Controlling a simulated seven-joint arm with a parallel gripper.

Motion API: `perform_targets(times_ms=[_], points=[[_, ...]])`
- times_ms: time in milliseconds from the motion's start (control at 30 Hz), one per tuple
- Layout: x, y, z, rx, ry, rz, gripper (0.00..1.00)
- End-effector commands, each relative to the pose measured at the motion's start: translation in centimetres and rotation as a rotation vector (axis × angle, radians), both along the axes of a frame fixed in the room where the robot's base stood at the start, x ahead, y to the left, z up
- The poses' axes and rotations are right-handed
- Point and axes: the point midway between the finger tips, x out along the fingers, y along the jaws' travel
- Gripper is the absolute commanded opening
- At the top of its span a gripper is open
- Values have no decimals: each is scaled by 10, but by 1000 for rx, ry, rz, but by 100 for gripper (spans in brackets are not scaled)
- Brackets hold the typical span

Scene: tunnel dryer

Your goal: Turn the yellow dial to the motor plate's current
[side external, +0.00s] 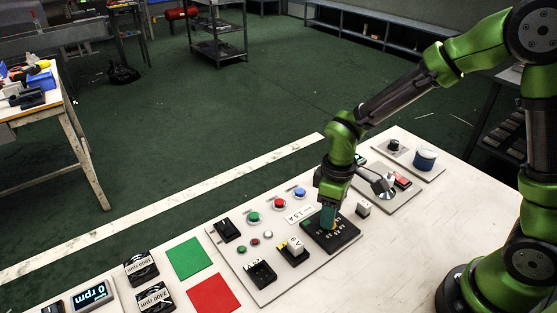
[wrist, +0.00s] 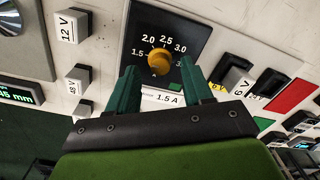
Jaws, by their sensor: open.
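The yellow dial (wrist: 159,60) sits on a black square panel (wrist: 186,30) with numbers from 1.5 up through 2.0, 2.5 and 3.0 around it. I cannot tell which number its pointer marks. A white plate reading 1.5 A (wrist: 168,99) lies beside the panel, partly behind my fingers. It also shows in the side view (side external: 299,214). My gripper (wrist: 159,69) is open, its two green fingertips on either side of the dial, with no clear contact. In the side view my gripper (side external: 328,217) is over the black panel (side external: 345,234) and hides the dial.
Green, red and blue push buttons (side external: 279,203) and black switches with white labels (side external: 260,272) stand close around the panel. A white 12 V block (wrist: 70,27) is near it. Green (side external: 188,257) and red (side external: 213,295) squares lie flat on the bench.

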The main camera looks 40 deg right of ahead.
Motion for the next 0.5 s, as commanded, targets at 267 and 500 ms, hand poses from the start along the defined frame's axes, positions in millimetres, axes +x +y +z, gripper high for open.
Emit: perform_targets(times_ms=[267,500], points=[[2,-1,66,2,-9,0,51],[2,-2,120,0,-7,1,51]])
